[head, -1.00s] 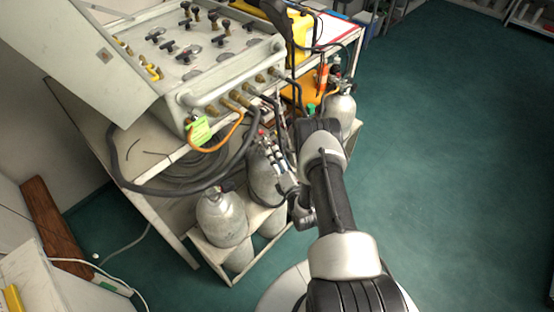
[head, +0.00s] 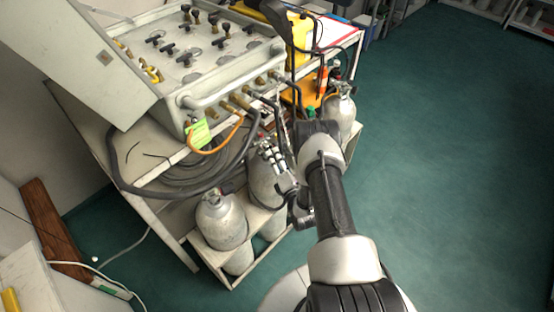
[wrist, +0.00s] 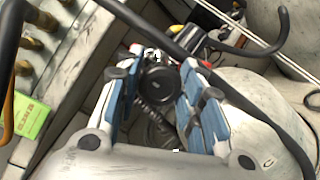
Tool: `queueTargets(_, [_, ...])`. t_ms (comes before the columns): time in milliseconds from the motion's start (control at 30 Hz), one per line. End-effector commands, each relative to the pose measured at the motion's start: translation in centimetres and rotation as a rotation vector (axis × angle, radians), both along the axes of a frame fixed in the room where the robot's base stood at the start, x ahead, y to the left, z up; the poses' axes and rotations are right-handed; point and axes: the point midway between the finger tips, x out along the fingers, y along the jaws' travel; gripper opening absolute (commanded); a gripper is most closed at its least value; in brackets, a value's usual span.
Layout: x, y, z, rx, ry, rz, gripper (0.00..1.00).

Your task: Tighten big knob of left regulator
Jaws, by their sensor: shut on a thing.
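A black round knob (wrist: 158,85) with a ribbed rim shows between my gripper's blue-padded fingers in the wrist view. My gripper (wrist: 155,88) is shut on the knob, one finger on each side. A dark coiled part and another dark round part lie below the knob. In the head view my gripper (head: 272,155) is beside the top of the middle grey cylinder (head: 262,182). The knob and most of the regulator cannot be made out there, hidden by my gripper and arm.
The air panel case (head: 205,60) stands above, with hoses and brass fittings along its front. A grey cylinder (head: 221,222) stands to the left and another (head: 341,112) to the right. Dark hoses cross close to my gripper. Green floor (head: 450,170) is open at right.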

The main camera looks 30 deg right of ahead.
Motion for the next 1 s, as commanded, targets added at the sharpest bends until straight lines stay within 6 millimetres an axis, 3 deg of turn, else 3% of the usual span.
queueTargets(467, [-0.01, -0.02, 0.03, 0.067, 0.007, 0.0, 0.11])
queueTargets(1000, [-0.06, -0.11, -0.11, 0.515, 0.046, -0.001, 0.11])
